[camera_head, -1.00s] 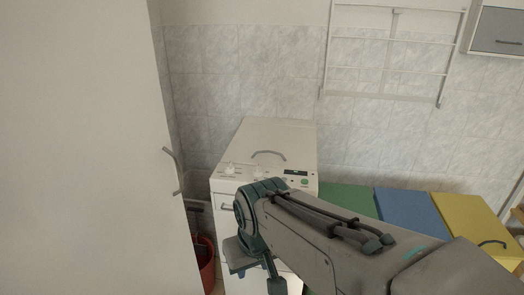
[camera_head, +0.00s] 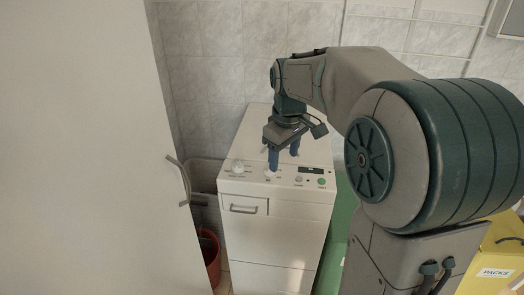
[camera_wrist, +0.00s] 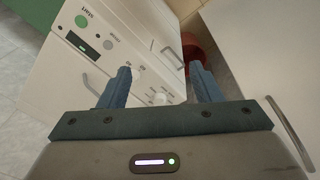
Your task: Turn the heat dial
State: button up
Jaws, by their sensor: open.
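A white top-loading machine (camera_head: 285,220) has a control panel with two white dials. The left dial (camera_head: 238,168) is in plain view in the head view. The second dial (camera_head: 270,173) is partly covered by a blue finger of my gripper (camera_head: 284,160). The dials' labels are too small to read, so I cannot tell which is the heat dial. In the wrist view my gripper (camera_wrist: 160,72) is open, its two blue fingers apart and empty. White knobs (camera_wrist: 163,98) show low between the fingers. I cannot tell whether a finger touches a dial.
The panel also has a green button (camera_head: 321,182), a grey button (camera_head: 298,180) and a dark display (camera_head: 312,170). A white door with a handle (camera_head: 179,180) stands close on the left. A red bucket (camera_head: 208,255) sits beside the machine. A yellow box (camera_head: 503,250) is at right.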

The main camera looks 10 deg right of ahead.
jog(key=w+f+n+g+p, duration=0.15)
jog(key=w+n, duration=0.25)
jog(key=w, duration=0.5)
jog(key=w+f+n, duration=0.2)
jog(key=w+n, duration=0.1)
jog(key=w, duration=0.5)
notch_tip(320, 180, down, 14)
jog(key=shift+d+r+p, duration=0.1)
jog(key=shift+p, duration=0.35)
jog(key=c, duration=1)
